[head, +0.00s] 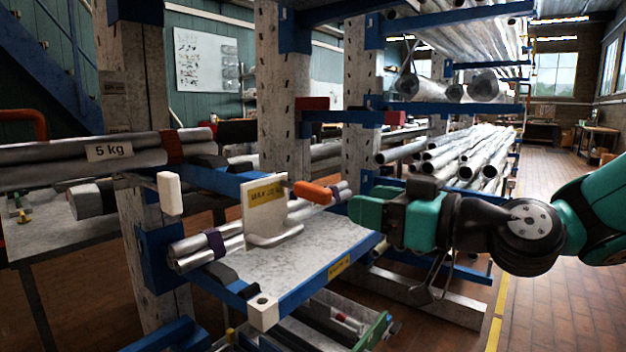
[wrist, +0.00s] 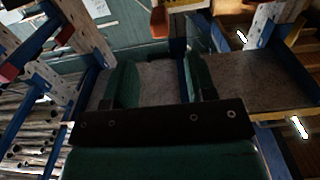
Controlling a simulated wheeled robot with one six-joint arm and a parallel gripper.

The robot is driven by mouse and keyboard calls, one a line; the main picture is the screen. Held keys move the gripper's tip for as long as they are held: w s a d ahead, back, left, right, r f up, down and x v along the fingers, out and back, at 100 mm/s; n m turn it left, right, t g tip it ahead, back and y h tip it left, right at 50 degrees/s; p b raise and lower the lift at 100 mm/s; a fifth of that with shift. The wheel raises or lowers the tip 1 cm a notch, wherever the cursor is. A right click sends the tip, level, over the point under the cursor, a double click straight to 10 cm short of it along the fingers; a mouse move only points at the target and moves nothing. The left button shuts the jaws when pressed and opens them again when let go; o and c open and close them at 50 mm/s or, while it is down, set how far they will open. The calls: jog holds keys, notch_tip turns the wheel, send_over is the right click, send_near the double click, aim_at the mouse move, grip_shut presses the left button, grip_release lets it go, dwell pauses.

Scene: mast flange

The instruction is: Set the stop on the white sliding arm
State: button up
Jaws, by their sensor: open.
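A cream upright plate (head: 262,215) with a yellow label, likely the stop, stands on the rack between its blue arms. An orange handle (head: 312,192) sticks out at its upper right; it also shows at the top of the wrist view (wrist: 160,22). My gripper (head: 362,208) is just right of the orange handle, apart from it. In the wrist view my gripper (wrist: 160,78) has its two green fingers spread with nothing between them. A blue arm (head: 315,285) with a white end block (head: 263,312) runs in front; which arm is the white sliding one I cannot tell.
A bundle marked 5 kg (head: 108,152) lies at the left. Another white end block (head: 169,193) and rack posts (head: 284,120) stand nearby. Open floor (head: 560,220) lies to the right.

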aim_at(313, 186)
jog(key=p+x, duration=0.3)
jog(key=x, duration=0.7)
jog(key=shift+w+a, duration=0.3)
grip_shut()
